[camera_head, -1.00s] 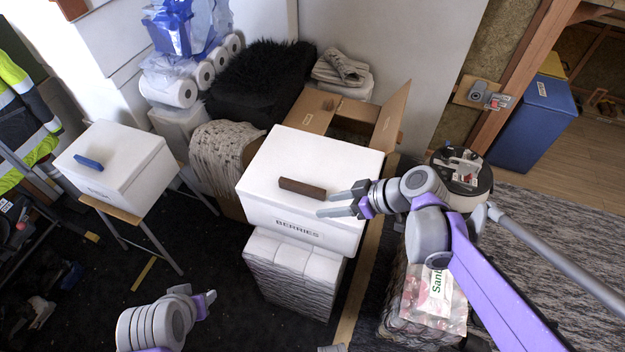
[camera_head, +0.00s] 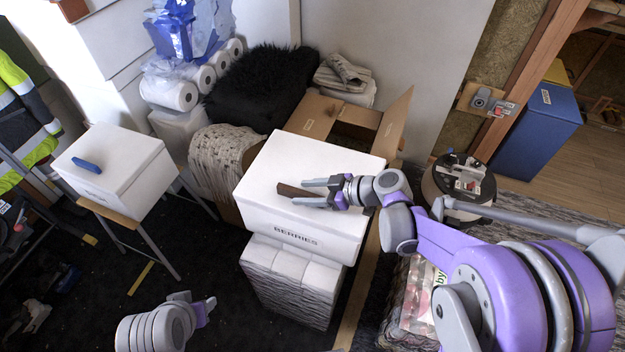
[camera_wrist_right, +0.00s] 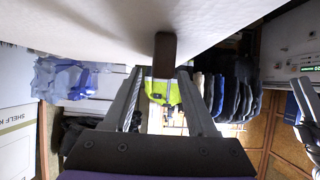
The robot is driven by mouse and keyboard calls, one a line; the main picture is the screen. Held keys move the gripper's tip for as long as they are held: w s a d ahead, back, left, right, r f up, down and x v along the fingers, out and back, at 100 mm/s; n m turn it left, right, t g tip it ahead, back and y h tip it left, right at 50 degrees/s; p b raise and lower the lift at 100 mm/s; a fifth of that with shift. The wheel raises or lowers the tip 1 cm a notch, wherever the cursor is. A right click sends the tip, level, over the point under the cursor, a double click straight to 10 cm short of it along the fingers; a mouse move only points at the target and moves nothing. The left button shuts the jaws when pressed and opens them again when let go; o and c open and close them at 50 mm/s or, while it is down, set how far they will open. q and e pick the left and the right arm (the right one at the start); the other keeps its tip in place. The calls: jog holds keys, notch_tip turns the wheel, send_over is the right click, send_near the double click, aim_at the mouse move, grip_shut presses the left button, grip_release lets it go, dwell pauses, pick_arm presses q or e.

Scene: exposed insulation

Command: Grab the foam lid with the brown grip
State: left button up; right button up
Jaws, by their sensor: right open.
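The white foam lid (camera_head: 335,162) tops a foam box marked BERRIES (camera_head: 300,238). Its brown grip (camera_head: 288,190) lies across the lid, partly hidden by my right gripper. My right gripper (camera_head: 302,192) is open over the lid, its fingertips at the right end of the grip. In the right wrist view the grip (camera_wrist_right: 165,52) shows just ahead of and between the open fingers (camera_wrist_right: 160,82), under the pale lid surface (camera_wrist_right: 110,22). Whether the fingers touch the grip cannot be told. My left gripper (camera_head: 206,308) is low at the front, away from the box.
The box stands on a white wrapped stack (camera_head: 285,275). A second white foam box with a blue grip (camera_head: 87,165) stands on a stool at left. An open cardboard box (camera_head: 395,120) and a black furry item (camera_head: 255,80) are behind. Dark floor is free at left front.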

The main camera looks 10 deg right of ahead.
jog(key=shift+x, duration=1.1)
jog(key=shift+r, duration=0.1)
grip_shut()
dwell(0.5)
